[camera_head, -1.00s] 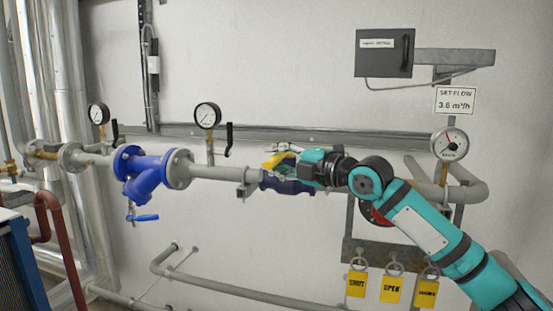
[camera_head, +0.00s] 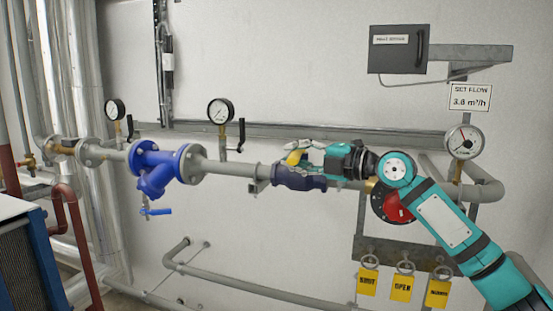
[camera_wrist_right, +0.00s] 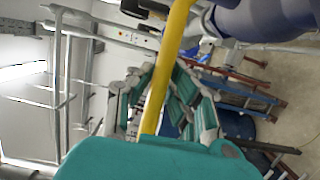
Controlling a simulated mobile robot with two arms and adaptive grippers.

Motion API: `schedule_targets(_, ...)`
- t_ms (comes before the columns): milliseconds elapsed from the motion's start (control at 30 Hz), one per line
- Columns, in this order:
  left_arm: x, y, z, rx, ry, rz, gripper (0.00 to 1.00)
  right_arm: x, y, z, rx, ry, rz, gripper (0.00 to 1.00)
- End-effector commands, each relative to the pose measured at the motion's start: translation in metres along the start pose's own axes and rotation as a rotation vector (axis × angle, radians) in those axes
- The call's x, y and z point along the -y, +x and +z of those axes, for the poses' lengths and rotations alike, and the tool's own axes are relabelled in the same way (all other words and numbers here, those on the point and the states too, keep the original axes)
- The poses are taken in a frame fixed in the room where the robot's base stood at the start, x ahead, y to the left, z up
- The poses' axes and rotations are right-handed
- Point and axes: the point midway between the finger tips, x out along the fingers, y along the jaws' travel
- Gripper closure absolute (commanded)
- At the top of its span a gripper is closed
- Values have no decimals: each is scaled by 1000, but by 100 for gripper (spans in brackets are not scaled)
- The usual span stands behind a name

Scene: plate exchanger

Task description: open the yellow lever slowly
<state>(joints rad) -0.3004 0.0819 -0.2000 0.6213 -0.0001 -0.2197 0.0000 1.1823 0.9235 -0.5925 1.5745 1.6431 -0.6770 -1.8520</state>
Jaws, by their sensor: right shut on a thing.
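The yellow lever (camera_head: 294,157) sits on top of a dark blue valve body (camera_head: 300,178) in the grey wall pipe. Only a short part of it shows in the head view. My right gripper (camera_head: 303,150) is shut on the lever, just above the valve. In the right wrist view the lever (camera_wrist_right: 170,70) runs as a long yellow bar between the fingers of the right gripper (camera_wrist_right: 165,100). The dark blue valve body (camera_wrist_right: 265,18) fills the top right there. My left gripper is not in view.
Another gauge (camera_head: 464,141) is at the right. A blue strainer (camera_head: 160,168) is left of the valve. Yellow tags (camera_head: 402,289) hang below.

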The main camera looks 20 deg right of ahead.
Motion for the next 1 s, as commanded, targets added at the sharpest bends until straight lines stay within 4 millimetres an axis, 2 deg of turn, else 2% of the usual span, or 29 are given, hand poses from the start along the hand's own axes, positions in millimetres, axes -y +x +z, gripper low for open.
schedule_targets(100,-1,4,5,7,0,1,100,0,-6,3,-9,-3,2,100)
schedule_targets(367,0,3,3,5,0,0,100,0,-6,3,-9,-5,2,100)
schedule_targets(400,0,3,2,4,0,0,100,0,-6,3,-8,-5,2,80)
schedule_targets(567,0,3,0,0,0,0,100,-1,-6,3,-8,-4,2,61)
schedule_targets(833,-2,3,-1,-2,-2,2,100,0,-7,3,-8,-3,2,61)
schedule_targets(1000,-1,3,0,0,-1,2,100,1,-25,4,-6,-3,1,61)
